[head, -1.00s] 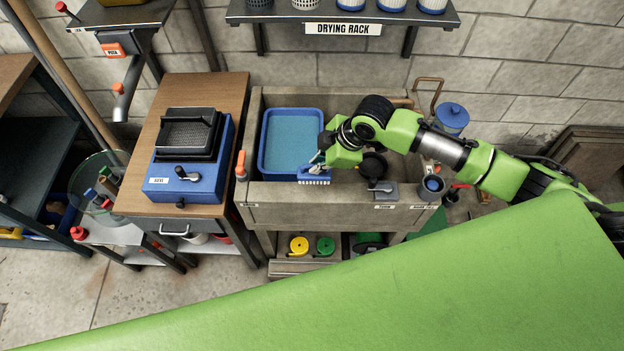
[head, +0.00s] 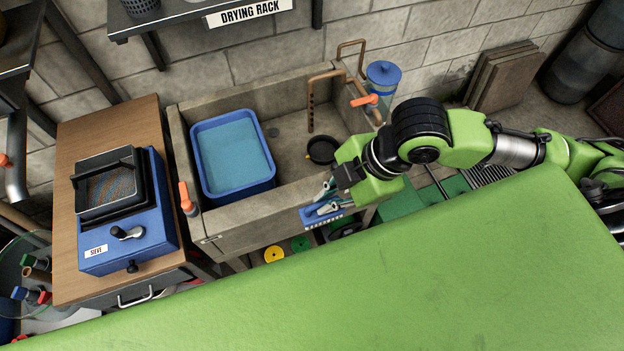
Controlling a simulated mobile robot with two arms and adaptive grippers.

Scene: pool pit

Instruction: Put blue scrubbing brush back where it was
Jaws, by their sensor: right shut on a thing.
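The blue scrubbing brush (head: 323,220) has a blue back and a pale bristle edge facing down. My right gripper (head: 326,200) is shut on it and holds it just outside the front right part of the stone sink (head: 249,222). The brush looks roughly level, and I cannot tell its exact height. The gripper and arm hide part of the sink's right front. My left gripper is not in view.
A blue tub of water (head: 232,155) and a black round dish (head: 322,150) are in the sink. A blue sieve box (head: 125,215) stands on the wooden bench at left. Yellow (head: 274,254) and green discs lie low below. A blue-lidded can (head: 383,78) stands behind.

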